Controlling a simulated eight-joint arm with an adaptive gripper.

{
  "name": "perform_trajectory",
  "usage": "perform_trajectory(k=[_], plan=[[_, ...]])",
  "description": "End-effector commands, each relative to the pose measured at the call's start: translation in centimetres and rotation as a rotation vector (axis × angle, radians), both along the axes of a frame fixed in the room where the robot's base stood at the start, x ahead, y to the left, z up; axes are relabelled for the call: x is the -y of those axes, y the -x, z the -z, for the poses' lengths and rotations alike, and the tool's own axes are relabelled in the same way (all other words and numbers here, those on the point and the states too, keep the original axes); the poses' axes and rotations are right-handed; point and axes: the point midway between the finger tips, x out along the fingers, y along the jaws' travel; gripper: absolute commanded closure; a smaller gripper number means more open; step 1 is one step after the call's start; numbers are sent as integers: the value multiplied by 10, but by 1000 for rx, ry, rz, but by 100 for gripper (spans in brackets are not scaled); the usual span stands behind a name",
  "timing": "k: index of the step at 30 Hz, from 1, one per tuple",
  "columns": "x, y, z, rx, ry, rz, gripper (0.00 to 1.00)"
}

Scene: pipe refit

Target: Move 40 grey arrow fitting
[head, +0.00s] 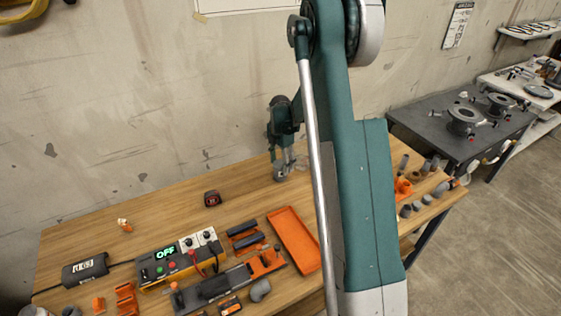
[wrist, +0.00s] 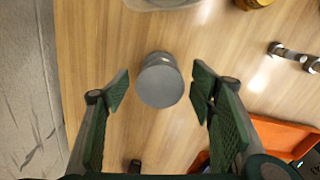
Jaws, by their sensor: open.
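A grey round fitting (wrist: 160,84) stands on the wooden table in the wrist view, its flat disc-like top facing the camera. No arrow mark can be made out on it. My gripper (wrist: 162,90) is open, with one finger on each side of the fitting and a gap on both sides. In the head view my gripper (head: 283,165) points down over the back part of the table. The fitting is hard to make out there beside the fingers.
An orange tray (head: 280,219) lies in front of my gripper. A control box reading OFF (head: 168,270) and a grey elbow (head: 260,290) are nearer the front. Several grey and orange fittings (head: 403,186) stand at the right.

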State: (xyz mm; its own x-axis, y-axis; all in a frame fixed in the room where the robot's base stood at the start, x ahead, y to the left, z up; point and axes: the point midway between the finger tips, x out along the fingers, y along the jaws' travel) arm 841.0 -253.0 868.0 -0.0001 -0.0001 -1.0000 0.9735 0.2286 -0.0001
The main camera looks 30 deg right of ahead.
Motion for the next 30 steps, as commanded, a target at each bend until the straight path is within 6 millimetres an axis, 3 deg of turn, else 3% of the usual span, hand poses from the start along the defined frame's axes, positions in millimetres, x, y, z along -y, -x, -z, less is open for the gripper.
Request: perform_trajectory(k=[9, 17, 30], plan=[[0, 0, 1, 0, 0, 0, 45], [0, 0, 1, 0, 0, 0, 76], [-7, 0, 2, 0, 0, 0, 77]])
